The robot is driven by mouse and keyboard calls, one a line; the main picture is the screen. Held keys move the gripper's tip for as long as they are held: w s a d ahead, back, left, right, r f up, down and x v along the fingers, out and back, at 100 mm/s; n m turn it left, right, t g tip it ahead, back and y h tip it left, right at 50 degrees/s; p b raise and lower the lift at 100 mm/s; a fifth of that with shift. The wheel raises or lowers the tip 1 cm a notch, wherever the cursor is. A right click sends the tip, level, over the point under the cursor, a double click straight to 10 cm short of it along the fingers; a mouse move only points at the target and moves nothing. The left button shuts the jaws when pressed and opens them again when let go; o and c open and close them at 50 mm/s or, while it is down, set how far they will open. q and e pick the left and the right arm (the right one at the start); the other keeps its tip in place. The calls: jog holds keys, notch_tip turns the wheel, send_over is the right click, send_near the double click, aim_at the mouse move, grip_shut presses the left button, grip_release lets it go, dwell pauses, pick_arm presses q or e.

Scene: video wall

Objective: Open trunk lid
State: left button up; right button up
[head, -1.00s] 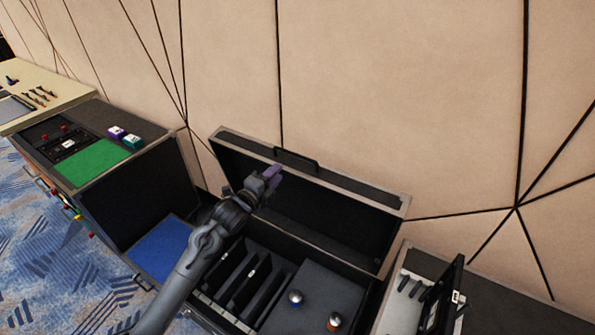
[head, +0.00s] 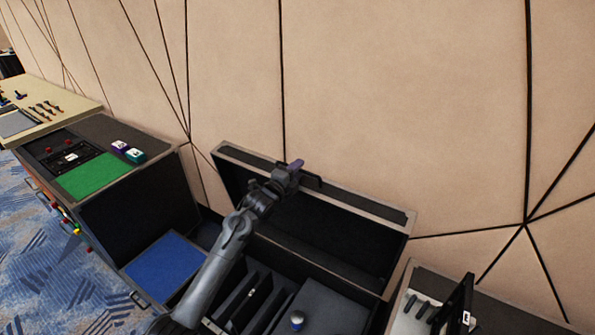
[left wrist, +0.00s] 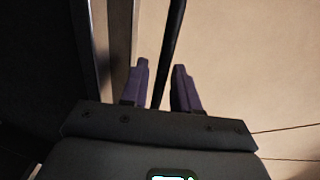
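The black trunk lid (head: 345,240) stands raised at a steep angle behind the open trunk, near the wall, with its dark inner side toward me. A dark handle (head: 314,181) sits on its upper edge. My left gripper (head: 293,167) is at the handle, its purple fingers by the lid's top edge. In the left wrist view, the fingers (left wrist: 162,82) are apart, with the dark handle bar (left wrist: 171,45) running between them and gaps visible beside it. The trunk (head: 235,275) holds dark dividers and a panel with a silver-topped knob (head: 297,319). My right gripper is out of view.
A black case with a green panel (head: 97,176) stands left, beside a blue panel (head: 163,268). A case with a dark upright screen (head: 457,303) stands at the lower right. The beige wall (head: 400,100) is close behind the lid.

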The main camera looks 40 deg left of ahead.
pick_arm(q)
jog(key=shift+w, duration=0.3)
grip_shut()
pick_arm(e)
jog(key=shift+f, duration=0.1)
